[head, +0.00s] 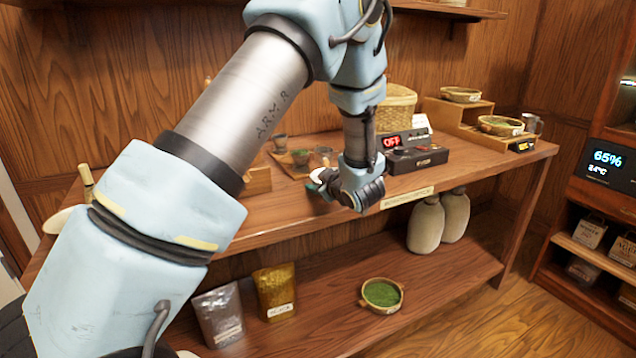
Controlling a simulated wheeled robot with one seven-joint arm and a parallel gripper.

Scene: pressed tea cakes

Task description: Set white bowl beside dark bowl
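My gripper (325,183) is low over the front edge of the upper shelf of the wooden table, turned partly away from the camera. A small white curved piece (316,175) shows at its fingertips; I cannot tell whether it is the white bowl or whether the fingers are shut on it. Behind it, small dark cups or bowls stand on a wooden tray (287,165): a dark one (279,142) at the back and one with green content (301,157). I cannot tell which is the dark bowl. A pale curved object (62,219) at the far left is partly hidden by my arm.
A wooden box (257,181) is left of the tray. A black device reading OFF (415,159) and a woven basket (396,108) stand right. A stepped stand (455,120) holds bowls. Bags, jars and a green-filled bowl (381,295) are below. The right front tabletop is clear.

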